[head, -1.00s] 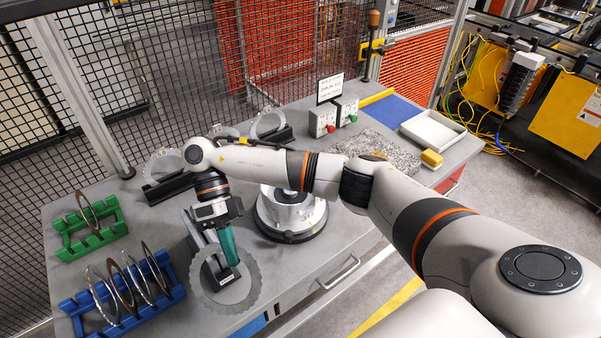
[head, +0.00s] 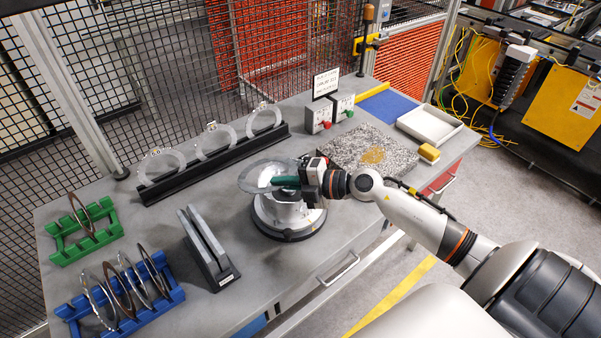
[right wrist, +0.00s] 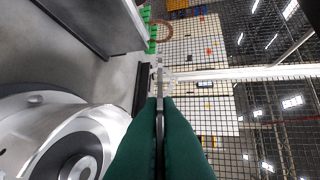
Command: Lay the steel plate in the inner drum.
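The steel plate (head: 250,178) is a thin, pale metal ring, lying roughly flat above the inner drum. My right gripper (head: 290,182) is shut on its near right edge with green fingers. In the right wrist view the plate (right wrist: 160,98) shows edge-on between the green fingers. The inner drum (head: 288,211) is a silvery round housing on a dark round base, below the plate and gripper; its top is partly hidden in the head view. In the right wrist view the drum (right wrist: 88,128) lies at lower left, apart from the plate. My left gripper is not in view.
A grey slotted stand (head: 208,250) stands empty left of the drum. A black rack (head: 215,167) holds clear rings behind. Green (head: 85,240) and blue (head: 125,305) racks hold discs at left. A granite slab (head: 370,148) and white tray (head: 430,128) are at right.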

